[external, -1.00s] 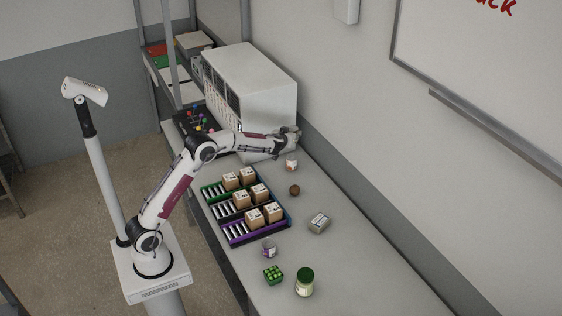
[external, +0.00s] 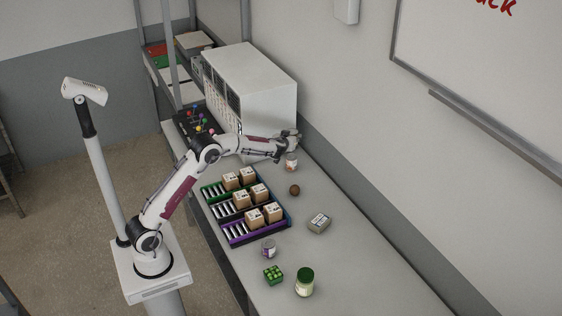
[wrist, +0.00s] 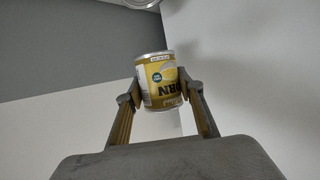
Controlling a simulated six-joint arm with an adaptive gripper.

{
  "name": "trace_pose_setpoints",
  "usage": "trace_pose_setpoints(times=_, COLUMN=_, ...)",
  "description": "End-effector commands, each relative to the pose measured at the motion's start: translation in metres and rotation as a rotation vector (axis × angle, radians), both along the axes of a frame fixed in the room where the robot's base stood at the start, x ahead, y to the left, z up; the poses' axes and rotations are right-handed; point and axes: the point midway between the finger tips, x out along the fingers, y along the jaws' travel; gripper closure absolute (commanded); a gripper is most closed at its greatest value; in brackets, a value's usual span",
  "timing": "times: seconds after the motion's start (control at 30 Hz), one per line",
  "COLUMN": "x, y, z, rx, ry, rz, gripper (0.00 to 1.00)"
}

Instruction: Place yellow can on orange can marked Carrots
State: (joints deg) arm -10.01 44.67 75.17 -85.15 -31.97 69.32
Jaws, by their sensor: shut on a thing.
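The yellow can marked CORN (wrist: 157,80) is between the fingers of my gripper (wrist: 158,97) in the wrist view, its lettering upside down there. My gripper (external: 290,142) is shut on it. In the external view the held can is too small to make out. A small white and orange can (external: 291,163) stands on the table just below my gripper; its label cannot be read. A round metal rim (wrist: 144,3) shows at the top edge of the wrist view, cut off by the frame.
A large white machine (external: 256,82) stands just left of and behind my gripper. A brown ball (external: 294,190), a grey box (external: 319,222), a rack (external: 229,234) of brown boxes and a green-lidded jar (external: 304,285) are nearer. The table's right side is mostly clear.

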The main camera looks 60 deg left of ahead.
Motion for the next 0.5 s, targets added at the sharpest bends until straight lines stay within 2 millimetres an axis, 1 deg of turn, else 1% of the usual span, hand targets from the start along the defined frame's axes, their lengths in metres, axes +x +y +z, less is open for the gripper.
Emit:
trace_pose_setpoints(times=0.03, x=0.0, y=0.0, z=-0.009, rx=0.0, ry=0.003, rz=0.0, gripper=0.88)
trace_pose_setpoints(times=0.23, x=0.0, y=0.0, z=-0.031, rx=0.001, ry=0.002, rz=0.0, gripper=0.88)
trace_pose_setpoints(times=0.33, x=0.0, y=0.0, z=-0.036, rx=0.001, ry=0.001, rz=0.001, gripper=0.88)
trace_pose_setpoints(times=0.5, x=0.0, y=0.0, z=-0.037, rx=0.001, ry=-0.001, rz=0.0, gripper=0.88)
